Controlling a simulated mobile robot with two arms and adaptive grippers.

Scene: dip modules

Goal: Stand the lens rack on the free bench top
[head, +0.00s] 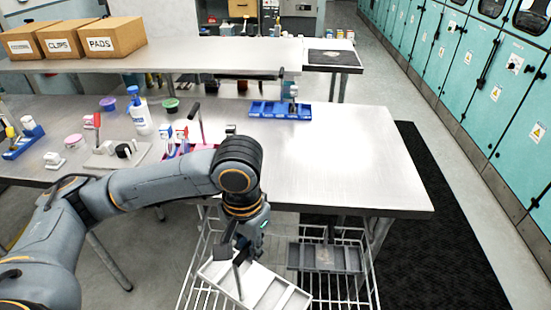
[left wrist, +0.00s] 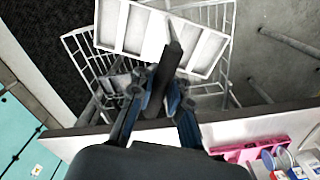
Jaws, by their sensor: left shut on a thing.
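A white rack (head: 275,290) with an upright dark handle, seemingly the lens rack, hangs tilted over a wire basket below the bench's front edge. My left gripper (head: 243,240) is shut on its handle. In the left wrist view the rack (left wrist: 135,30) lies beyond my left gripper (left wrist: 165,100), with the dark handle between the fingers. The bench top (head: 340,180) is bare on its right half. My right gripper is not in view.
The wire basket (head: 190,290) also holds a grey rack (head: 338,258). A blue rack (head: 278,110) stands at the bench's back edge. A pink rack (head: 172,152), a white bottle (head: 141,118) and several small items crowd the left. Boxes (head: 112,38) stand on the bench behind.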

